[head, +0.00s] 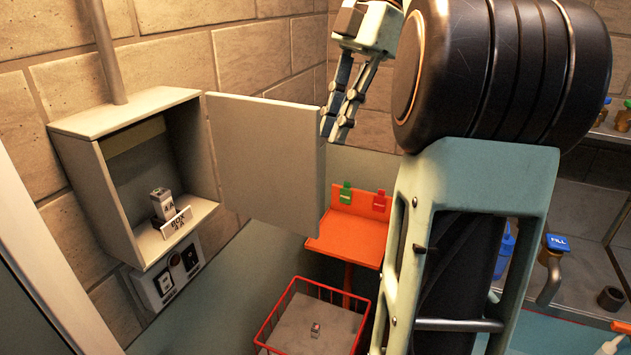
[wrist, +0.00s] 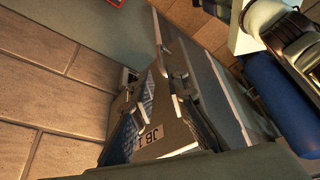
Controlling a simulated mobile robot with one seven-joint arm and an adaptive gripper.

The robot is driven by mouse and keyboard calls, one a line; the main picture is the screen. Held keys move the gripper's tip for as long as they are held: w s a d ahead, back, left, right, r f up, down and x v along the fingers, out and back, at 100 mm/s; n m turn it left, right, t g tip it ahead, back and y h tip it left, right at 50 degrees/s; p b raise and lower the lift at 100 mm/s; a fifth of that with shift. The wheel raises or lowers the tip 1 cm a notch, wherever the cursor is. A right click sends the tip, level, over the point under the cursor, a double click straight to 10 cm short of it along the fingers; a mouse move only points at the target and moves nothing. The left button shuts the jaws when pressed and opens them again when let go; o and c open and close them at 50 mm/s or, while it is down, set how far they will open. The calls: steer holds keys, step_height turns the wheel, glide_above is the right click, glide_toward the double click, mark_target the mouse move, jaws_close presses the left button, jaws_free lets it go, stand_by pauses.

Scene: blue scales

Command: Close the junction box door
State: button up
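The junction box (head: 130,165) hangs on the wall at the left of the head view. Its pale door (head: 265,155) stands wide open, swung out to the right. My gripper (head: 336,131) is by the door's free right edge, fingers pointing down, a gap between them. In the wrist view my gripper (wrist: 145,65) shows its two fingers apart, with a grey surface marked "JB 1" (wrist: 165,145) between them, seemingly the door. Whether the fingers touch the door I cannot tell.
A small block and a "BOX" tag (head: 176,222) stand inside the box, near its front lip. A switch panel (head: 168,275) is below it. An orange stand (head: 345,238) and a red wire basket (head: 312,320) are below the door.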

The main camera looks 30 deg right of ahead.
mark_target(311, 185)
steer(key=shift+b+x, duration=1.35)
steer(key=shift+x, duration=4.05)
steer(key=shift+a, duration=0.1)
jaws_close()
steer(key=shift+a, duration=0.1)
